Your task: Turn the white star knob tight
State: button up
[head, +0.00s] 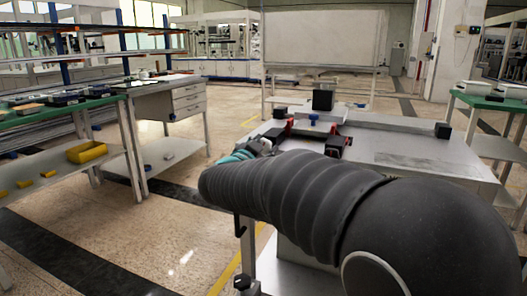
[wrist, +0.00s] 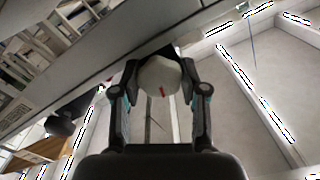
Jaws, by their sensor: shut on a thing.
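The white star knob (wrist: 158,75) shows in the wrist view, pale and many-sided with a small red mark on its face. It sits on a dark mount under a long grey edge. My gripper (wrist: 160,82) is shut around the knob, one black finger on its left and one on its right. In the head view my dark ribbed arm reaches to the near left edge of the grey worktable (head: 420,160). The knob cannot be made out there, and my gripper is mostly hidden behind the arm.
On the worktable stand a black block (head: 323,100), a small blue knob (head: 312,119) and a red-and-black clamp (head: 336,143). The floor between is clear.

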jog(key=m+b, duration=0.1)
jog(key=m, duration=0.1)
jog(key=m+b, duration=0.1)
jog(key=m, duration=0.1)
jog(key=shift+f+m+b, duration=0.2)
jog(key=shift+m+b, duration=0.1)
jog(key=shift+b, duration=0.05)
jog(key=m+b, duration=0.2)
jog(key=m, duration=0.1)
jog(key=shift+m, duration=0.4)
jog(key=m+b, duration=0.2)
jog(key=m, duration=0.1)
jog(key=shift+m, duration=0.3)
jog(key=m, duration=0.3)
jog(key=shift+r+m, duration=0.1)
jog(key=shift+m, duration=0.2)
jog(key=m, duration=0.3)
jog(key=shift+m, duration=0.3)
jog(key=m, duration=0.4)
jog(key=shift+m, duration=0.3)
jog(key=m, duration=0.3)
jog(key=shift+m, duration=2.3)
